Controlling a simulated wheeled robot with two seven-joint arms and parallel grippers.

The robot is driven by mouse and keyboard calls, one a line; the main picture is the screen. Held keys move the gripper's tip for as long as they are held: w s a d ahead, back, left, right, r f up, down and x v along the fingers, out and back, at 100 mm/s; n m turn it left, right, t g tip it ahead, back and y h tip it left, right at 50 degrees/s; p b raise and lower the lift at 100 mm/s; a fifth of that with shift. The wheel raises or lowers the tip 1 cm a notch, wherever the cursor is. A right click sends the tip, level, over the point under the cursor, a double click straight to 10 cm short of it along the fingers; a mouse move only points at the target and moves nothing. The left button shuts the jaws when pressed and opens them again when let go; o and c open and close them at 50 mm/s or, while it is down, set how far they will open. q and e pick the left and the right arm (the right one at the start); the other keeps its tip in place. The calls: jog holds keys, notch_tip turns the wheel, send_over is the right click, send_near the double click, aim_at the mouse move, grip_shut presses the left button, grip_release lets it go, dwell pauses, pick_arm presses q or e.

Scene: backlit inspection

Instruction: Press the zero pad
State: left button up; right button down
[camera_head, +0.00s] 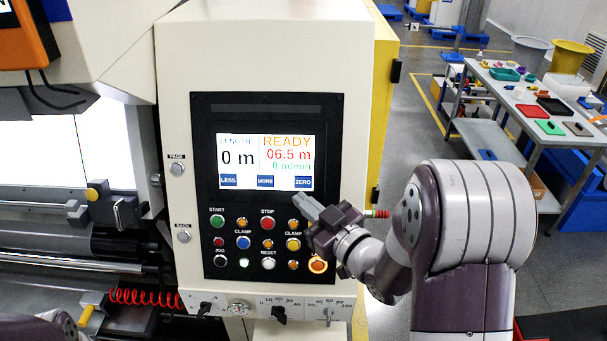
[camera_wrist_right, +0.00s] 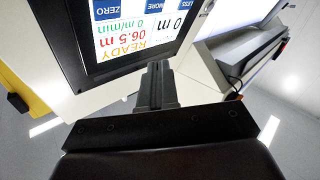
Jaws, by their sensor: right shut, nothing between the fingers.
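The blue ZERO pad (camera_head: 303,182) is at the lower right of the lit screen (camera_head: 240,160), which reads 0 m, READY and 06.5 m. My right gripper (camera_head: 301,203) is shut and empty, with its tips just below the ZERO pad in the head view. I cannot tell whether they touch the panel. In the right wrist view the screen is upside down, with the ZERO pad (camera_wrist_right: 104,9) at the top left. The shut fingers (camera_wrist_right: 156,72) point towards the screen there. My left gripper is not in view.
LESS (camera_head: 228,181) and MORE (camera_head: 265,182) pads share the screen's bottom row. Below are several buttons, including red STOP (camera_head: 268,223), and knobs (camera_head: 279,314). A table (camera_head: 510,103) with coloured trays stands at the far right. Open floor lies behind my right arm.

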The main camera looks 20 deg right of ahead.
aim_at(303, 182)
jog(key=shift+w+d+f+b, duration=0.55)
jog(key=shift+w+d+f, duration=0.05)
jog(key=shift+w, duration=0.6)
jog(key=shift+w+d+f+b, duration=0.5)
jog(key=shift+w+d+f, duration=0.05)
jog(key=shift+w, duration=0.7)
jog(key=shift+w+d+f+b, duration=0.55)
jog(key=shift+w+d+f, duration=0.05)
jog(key=shift+w, duration=0.6)
jog(key=shift+w+d+f+b, duration=0.15)
jog(key=shift+w+b, duration=0.15)
jog(key=shift+w, duration=0.1)
